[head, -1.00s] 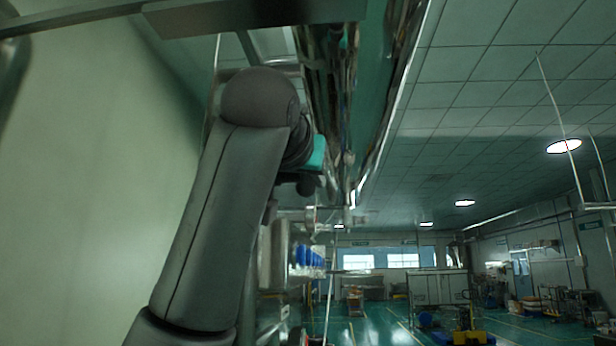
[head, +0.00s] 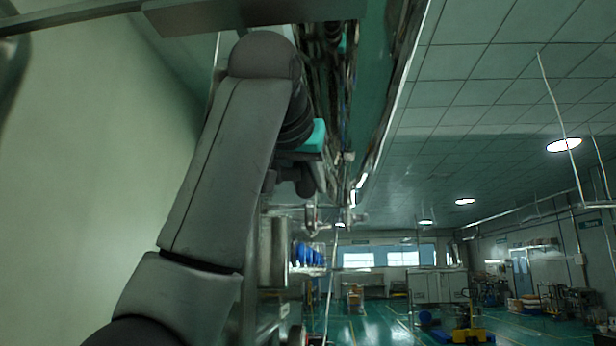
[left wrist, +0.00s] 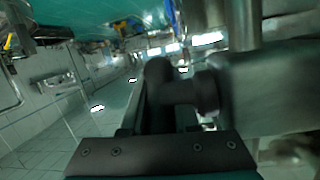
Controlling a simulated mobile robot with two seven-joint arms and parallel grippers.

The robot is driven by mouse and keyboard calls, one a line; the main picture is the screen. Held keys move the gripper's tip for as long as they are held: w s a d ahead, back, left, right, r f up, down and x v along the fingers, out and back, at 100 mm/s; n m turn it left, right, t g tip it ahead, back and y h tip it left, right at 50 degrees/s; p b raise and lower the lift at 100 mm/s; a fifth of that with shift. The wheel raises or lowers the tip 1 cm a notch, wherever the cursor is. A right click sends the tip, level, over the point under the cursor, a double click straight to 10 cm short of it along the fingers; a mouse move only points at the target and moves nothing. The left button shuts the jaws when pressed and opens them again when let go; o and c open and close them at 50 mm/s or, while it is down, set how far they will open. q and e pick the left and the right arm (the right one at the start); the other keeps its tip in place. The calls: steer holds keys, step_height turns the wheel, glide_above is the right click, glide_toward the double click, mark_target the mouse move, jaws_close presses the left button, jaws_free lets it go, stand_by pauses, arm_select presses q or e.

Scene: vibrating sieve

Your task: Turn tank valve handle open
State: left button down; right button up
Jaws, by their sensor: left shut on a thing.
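My left arm rises from the bottom left in the head view, and my left gripper (head: 304,180) is at its far end, mostly hidden by the arm and its teal-marked wrist. In the left wrist view, the left gripper (left wrist: 158,104) is shut on a dark handle-like part, which I take for the tank valve handle (left wrist: 182,92). Its short bar runs right to a round dark collar beside a grey metal body (left wrist: 265,90). The fingertips and the exact grip are dark and blurred. I cannot tell the handle's turn angle. My right gripper is not in view.
A large pale smooth wall or tank side (head: 90,190) fills the left of the head view. Shiny metal pipework (head: 335,90) runs above and beside the arm. Blue items (head: 308,256) sit beyond the wrist. The green hall floor at right is open, with carts farther back.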

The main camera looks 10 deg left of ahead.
arm_select(q)
steer(key=shift+s+g, duration=0.1)
steer(key=shift+g, duration=0.7)
steer(key=shift+s+g, duration=0.1)
steer(key=shift+g, duration=0.7)
steer(key=shift+f+g, duration=0.35)
steer(key=shift+g, duration=0.15)
steer(key=c, duration=0.7)
jaws_free()
steer(key=shift+f, duration=0.15)
steer(key=shift+s+r, duration=0.25)
steer(key=shift+s+a+r, duration=0.1)
steer(key=shift+s+r, duration=0.05)
steer(key=shift+s, duration=0.25)
steer(key=s+b, duration=0.2)
steer(key=s, duration=0.2)
steer(key=s+a+b, duration=0.1)
steer(key=s+b, duration=0.1)
steer(key=s, duration=0.1)
steer(key=s+b, duration=0.2)
steer(key=s, duration=0.2)
steer(key=shift+s+a, duration=0.2)
steer(key=shift+s, duration=0.1)
